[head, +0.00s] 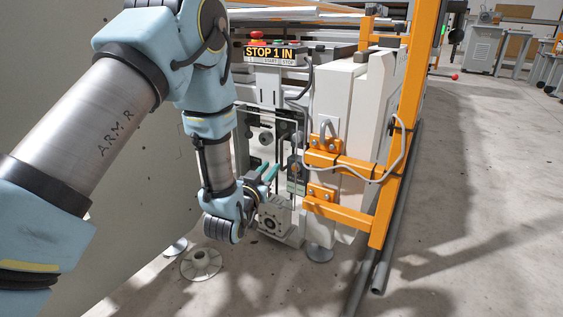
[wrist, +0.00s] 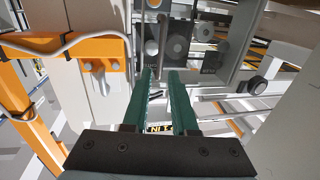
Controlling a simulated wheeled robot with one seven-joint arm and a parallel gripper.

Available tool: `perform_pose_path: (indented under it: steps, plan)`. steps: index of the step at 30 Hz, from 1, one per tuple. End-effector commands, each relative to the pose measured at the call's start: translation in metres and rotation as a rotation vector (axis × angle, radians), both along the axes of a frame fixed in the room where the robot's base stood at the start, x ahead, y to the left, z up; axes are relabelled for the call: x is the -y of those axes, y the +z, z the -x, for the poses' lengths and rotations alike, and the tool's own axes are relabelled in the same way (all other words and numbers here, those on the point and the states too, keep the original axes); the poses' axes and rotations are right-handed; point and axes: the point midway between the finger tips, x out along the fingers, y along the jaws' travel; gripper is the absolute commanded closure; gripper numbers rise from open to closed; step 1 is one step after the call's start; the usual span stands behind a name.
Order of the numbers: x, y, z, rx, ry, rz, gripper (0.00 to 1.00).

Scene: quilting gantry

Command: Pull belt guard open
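The belt guard seems to be the grey-edged panel (wrist: 237,45) by the dark pulleys in the wrist view; its outline is hard to make out. A slim grey upright bar (wrist: 162,42), which looks like its handle, stands in front of the pulleys. My gripper (wrist: 161,74) points at this bar with its two teal fingers apart. The bar's near end lies in line with the gap between the fingertips; I cannot tell whether they touch it. In the head view my gripper (head: 271,172) is low in front of the belt and pulley area (head: 266,139), partly hidden by my arm.
An orange frame (head: 340,211) with a grey cable stands just right of the pulleys. A motor-like block (head: 274,217) sits below my gripper. A control box (head: 270,53) marked STOP 1 IN is above. Open floor (head: 470,190) lies to the right.

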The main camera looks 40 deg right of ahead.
Motion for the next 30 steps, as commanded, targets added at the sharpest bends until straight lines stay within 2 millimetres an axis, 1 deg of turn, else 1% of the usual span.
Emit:
perform_pose_path:
  steps: [12, 15, 21, 30]
  plan:
    - [0.065, -0.001, -0.032, 0.001, 0.001, 0.002, 0.74]
    - [0.077, -0.001, -0.038, 0.0, 0.001, 0.0, 0.74]
    - [0.09, 0.001, -0.045, 0.0, 0.002, -0.001, 0.74]
    - [0.091, 0.001, -0.045, -0.001, 0.002, -0.003, 0.75]
